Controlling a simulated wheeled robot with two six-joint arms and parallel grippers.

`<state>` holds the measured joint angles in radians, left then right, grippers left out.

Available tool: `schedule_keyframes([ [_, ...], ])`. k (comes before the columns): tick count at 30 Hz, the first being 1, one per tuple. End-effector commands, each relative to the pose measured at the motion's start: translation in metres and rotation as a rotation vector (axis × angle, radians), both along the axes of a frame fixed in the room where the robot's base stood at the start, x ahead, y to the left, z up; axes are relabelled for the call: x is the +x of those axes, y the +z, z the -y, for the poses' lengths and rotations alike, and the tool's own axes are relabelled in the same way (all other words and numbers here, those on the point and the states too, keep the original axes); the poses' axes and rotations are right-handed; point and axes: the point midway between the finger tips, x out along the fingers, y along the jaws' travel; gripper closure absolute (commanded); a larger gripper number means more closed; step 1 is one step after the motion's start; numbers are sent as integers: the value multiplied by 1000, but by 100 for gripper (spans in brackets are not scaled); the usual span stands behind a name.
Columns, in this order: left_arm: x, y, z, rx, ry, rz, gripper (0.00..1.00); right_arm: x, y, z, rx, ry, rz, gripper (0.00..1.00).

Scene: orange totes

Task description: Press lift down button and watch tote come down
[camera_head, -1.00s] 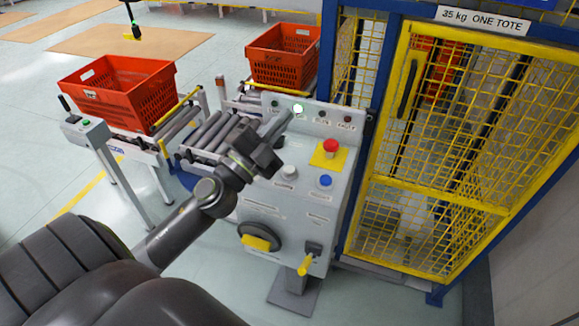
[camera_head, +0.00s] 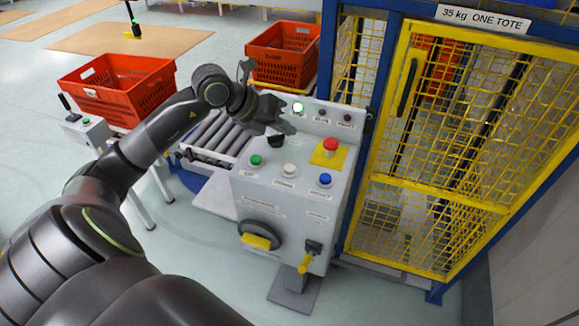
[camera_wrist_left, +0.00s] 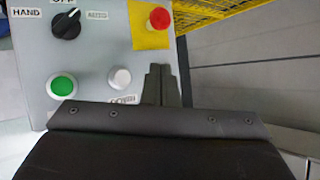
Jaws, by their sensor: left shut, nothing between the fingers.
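The grey control box (camera_head: 275,205) has a green button (camera_head: 256,160), a white button (camera_head: 289,170), a blue button (camera_head: 325,180) and a red mushroom button (camera_head: 330,146) on a yellow plate. The button labels are too small to read surely. My left gripper (camera_head: 288,127) is shut and empty above the panel's back part, near the black selector knob. In the left wrist view its closed fingers (camera_wrist_left: 161,82) show right of the white button (camera_wrist_left: 119,77). An orange tote (camera_head: 435,62) shows partly behind the lift cage's yellow mesh. My right gripper is not seen.
The lift cage (camera_head: 408,185) with its yellow mesh door stands right of the box. Two orange totes (camera_head: 115,90) (camera_head: 283,55) sit on conveyors at left and back.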

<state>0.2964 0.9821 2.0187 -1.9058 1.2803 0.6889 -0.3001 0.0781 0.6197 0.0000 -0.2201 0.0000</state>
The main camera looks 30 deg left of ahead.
Motion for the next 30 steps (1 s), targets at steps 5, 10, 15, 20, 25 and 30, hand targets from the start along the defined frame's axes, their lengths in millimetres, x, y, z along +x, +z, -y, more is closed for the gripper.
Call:
schedule_keyframes([
  [5,0,0,0,-2,-1,1,100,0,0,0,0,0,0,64],
  [10,0,-3,1,-3,-3,0,100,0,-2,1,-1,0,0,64],
  [15,0,-13,1,-4,-2,0,100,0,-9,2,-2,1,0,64],
  [20,-1,-33,1,-6,-1,-1,100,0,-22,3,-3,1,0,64],
  [25,0,-58,1,-5,-3,0,100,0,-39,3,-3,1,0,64],
  [30,0,-80,1,-5,-3,2,100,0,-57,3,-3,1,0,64],
])
